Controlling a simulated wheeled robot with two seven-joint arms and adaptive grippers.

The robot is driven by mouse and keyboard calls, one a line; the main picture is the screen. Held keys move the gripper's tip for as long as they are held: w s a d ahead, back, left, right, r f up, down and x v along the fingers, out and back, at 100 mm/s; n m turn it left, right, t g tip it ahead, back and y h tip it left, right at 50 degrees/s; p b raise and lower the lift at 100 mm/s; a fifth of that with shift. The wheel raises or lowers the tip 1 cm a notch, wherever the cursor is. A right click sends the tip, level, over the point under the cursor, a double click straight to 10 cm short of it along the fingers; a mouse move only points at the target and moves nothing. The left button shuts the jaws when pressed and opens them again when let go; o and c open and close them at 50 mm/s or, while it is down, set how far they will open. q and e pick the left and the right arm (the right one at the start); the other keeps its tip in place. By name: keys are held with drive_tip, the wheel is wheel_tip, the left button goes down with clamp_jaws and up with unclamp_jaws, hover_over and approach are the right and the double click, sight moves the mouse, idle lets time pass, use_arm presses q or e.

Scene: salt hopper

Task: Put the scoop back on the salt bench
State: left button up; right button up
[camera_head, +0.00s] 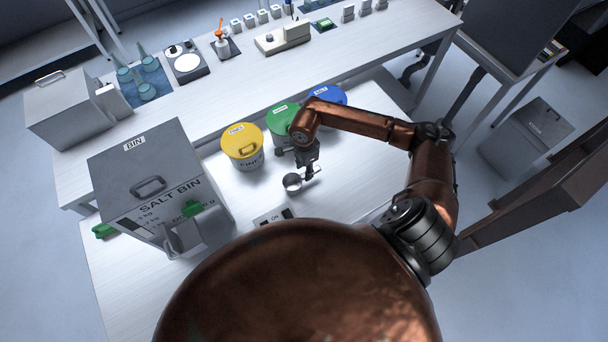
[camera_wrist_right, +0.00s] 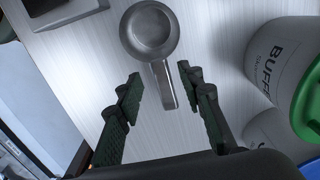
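The metal scoop (camera_head: 292,183) has a round cup and a straight handle. It appears to rest on the pale salt bench (camera_head: 355,172), in front of the lidded tubs. In the right wrist view the scoop (camera_wrist_right: 149,32) has its cup beyond the fingertips and its handle pointing back between them. My right gripper (camera_head: 311,172) is over the handle. In the right wrist view the right gripper (camera_wrist_right: 163,92) is open, with a gap on each side of the handle. My left gripper is not in view.
A grey salt bin (camera_head: 150,180) stands at the left. Yellow-lidded (camera_head: 242,141), green-lidded (camera_head: 283,120) and blue-lidded (camera_head: 327,94) tubs stand behind the scoop. A small device (camera_head: 272,215) lies in front, partly hidden by my body. The bench to the right is clear.

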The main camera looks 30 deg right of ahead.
wheel_tip(320, 180, up, 7)
drive_tip(key=shift+b, duration=0.45)
